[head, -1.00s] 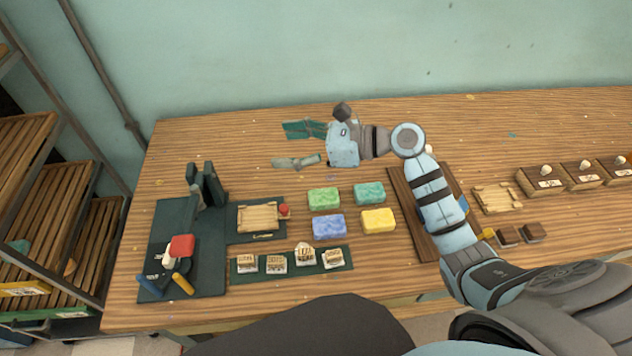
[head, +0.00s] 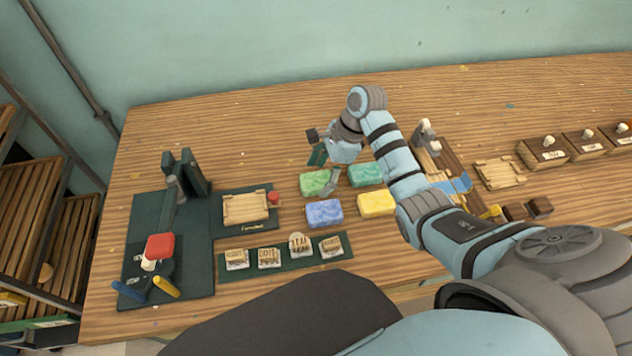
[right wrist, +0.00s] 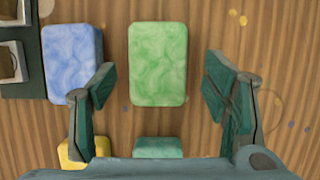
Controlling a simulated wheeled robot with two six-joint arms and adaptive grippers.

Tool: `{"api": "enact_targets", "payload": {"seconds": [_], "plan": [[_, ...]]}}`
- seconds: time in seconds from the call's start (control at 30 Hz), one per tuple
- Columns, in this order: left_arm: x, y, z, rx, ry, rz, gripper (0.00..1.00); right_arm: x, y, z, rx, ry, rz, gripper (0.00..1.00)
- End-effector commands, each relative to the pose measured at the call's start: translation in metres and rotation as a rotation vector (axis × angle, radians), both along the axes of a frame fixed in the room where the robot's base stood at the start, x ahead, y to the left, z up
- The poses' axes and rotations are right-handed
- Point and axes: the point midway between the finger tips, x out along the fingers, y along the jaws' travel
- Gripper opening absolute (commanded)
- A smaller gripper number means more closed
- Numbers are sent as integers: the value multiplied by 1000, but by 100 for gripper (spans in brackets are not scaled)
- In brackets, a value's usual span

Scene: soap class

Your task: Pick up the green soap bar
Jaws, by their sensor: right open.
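The green soap bar (head: 313,184) lies on the wooden table at the upper left of a group of soap bars. In the right wrist view the green soap bar (right wrist: 158,63) is upright in the picture, ahead of and between the two fingers. My right gripper (head: 325,170) is above it, partly covering its right end in the head view. In the right wrist view the right gripper (right wrist: 160,95) is open and empty, with its left finger over the edge of the blue soap bar (right wrist: 73,60). My left gripper is not in view.
A teal soap bar (head: 366,174), a yellow soap bar (head: 376,204) and the blue soap bar (head: 324,213) lie close by. A dark mat with stamp blocks (head: 285,257) is in front. A press with a red part (head: 160,246) stands at left. The table behind is clear.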

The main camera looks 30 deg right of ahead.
Motion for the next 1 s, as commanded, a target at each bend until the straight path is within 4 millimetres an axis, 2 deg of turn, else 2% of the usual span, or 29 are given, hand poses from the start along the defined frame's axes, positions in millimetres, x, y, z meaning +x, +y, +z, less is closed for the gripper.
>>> {"api": "enact_targets", "payload": {"seconds": [0.07, 0.23, 0.57, 0.87, 1.0], "plan": [[0, 0, -1, 0, 1, 0, 40, 1, 2, -6, 0, 0, 1, 69], [-3, 0, -1, 0, 6, 0, 40, 1, 2, -6, -1, -2, 0, 69], [-5, 0, -1, 0, 9, 1, 40, 1, 2, -5, -1, -2, 0, 16], [-5, 0, 0, 0, 10, 1, 40, 1, 2, -2, 0, -3, 0, 15], [-5, 0, 1, 0, 10, 1, 40, 2, 2, 13, 1, -6, 0, 15]]}}
